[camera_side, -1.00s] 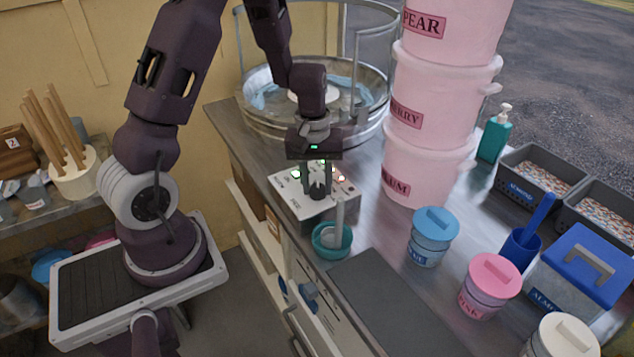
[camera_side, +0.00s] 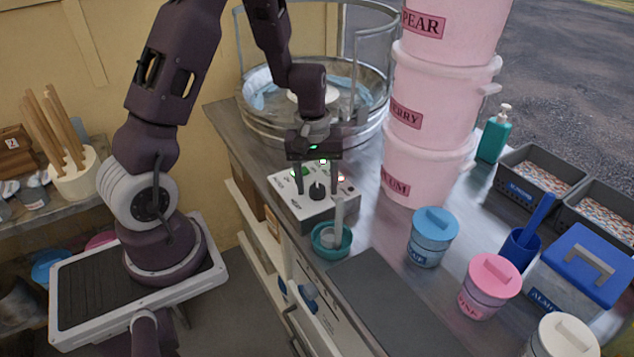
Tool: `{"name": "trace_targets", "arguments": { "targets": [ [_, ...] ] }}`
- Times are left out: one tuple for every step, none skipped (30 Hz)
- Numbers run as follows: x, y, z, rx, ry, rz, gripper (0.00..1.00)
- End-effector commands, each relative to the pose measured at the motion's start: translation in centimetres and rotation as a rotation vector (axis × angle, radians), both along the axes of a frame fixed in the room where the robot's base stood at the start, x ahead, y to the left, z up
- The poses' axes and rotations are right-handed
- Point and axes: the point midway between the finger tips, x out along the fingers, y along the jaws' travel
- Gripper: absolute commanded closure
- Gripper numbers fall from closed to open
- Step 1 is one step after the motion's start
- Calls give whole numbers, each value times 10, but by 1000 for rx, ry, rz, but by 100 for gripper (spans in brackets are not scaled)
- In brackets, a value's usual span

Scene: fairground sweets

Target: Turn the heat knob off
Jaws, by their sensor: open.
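A light-coloured control box (camera_side: 308,208) stands on the metal counter in front of the candy floss machine. A black knob (camera_side: 317,191) sits on its top, towards the front; which way it points is too small to tell. Small green and red lights show on the box top. My gripper (camera_side: 317,184) points down over the box with its fingers apart. One finger is to the left of the knob and the other to the right, with gaps on both sides. Nothing is held.
A teal bowl (camera_side: 331,244) with a pale upright handle stands right in front of the box. The round metal floss pan (camera_side: 266,118) is behind it. Stacked pink tubs (camera_side: 424,165) stand close to the right. A dark mat (camera_side: 384,298) lies in front.

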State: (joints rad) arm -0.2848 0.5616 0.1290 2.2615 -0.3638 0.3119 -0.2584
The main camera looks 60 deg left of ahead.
Motion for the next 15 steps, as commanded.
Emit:
{"name": "trace_targets", "arguments": {
  "targets": [
    [0,0,1,0,0,-1,45],
    [0,0,3,0,-1,-1,45],
    [0,0,8,2,-3,-2,45],
    [0,1,14,1,-3,-1,45],
    [1,1,20,2,-6,-2,45],
    [0,1,29,3,-7,-3,45],
    [0,1,36,2,-8,-2,45],
    [0,1,42,2,-6,-2,45],
    [-1,1,50,3,-5,-3,45],
    [-1,2,55,2,-6,-1,45],
    [-1,2,59,1,-6,-1,45],
    [-2,2,64,1,-4,-2,45],
    [-2,2,67,2,-3,-2,45],
    [-2,2,69,1,-3,-1,45],
    [-2,2,71,1,-2,0,45]
  ]
}}
